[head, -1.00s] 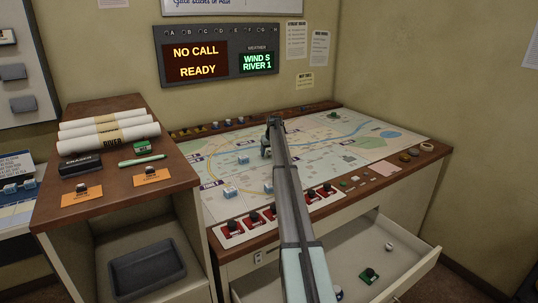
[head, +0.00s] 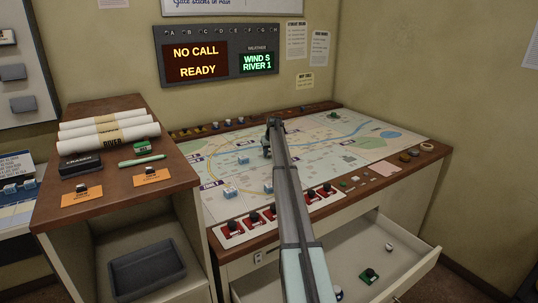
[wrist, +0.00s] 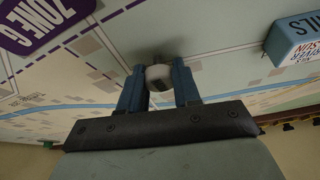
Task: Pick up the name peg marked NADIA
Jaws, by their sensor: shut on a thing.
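My gripper (wrist: 159,84) is shut on a small white round-topped peg (wrist: 158,73) with a dark patch, seen between its two blue fingers in the wrist view. No name can be read on the peg. In the head view my gripper (head: 267,150) is over the middle of the map table (head: 325,150), and the arm hides the peg. The wrist view shows the map surface behind the peg; I cannot tell whether the peg touches it.
A blue-and-white lettered block (wrist: 294,38) is near the gripper in the wrist view. Blocks (head: 231,191) and red-based black knobs (head: 232,225) sit along the map's near side. An open drawer (head: 415,270) below holds a green-based piece (head: 369,276) and a white one (head: 389,246).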

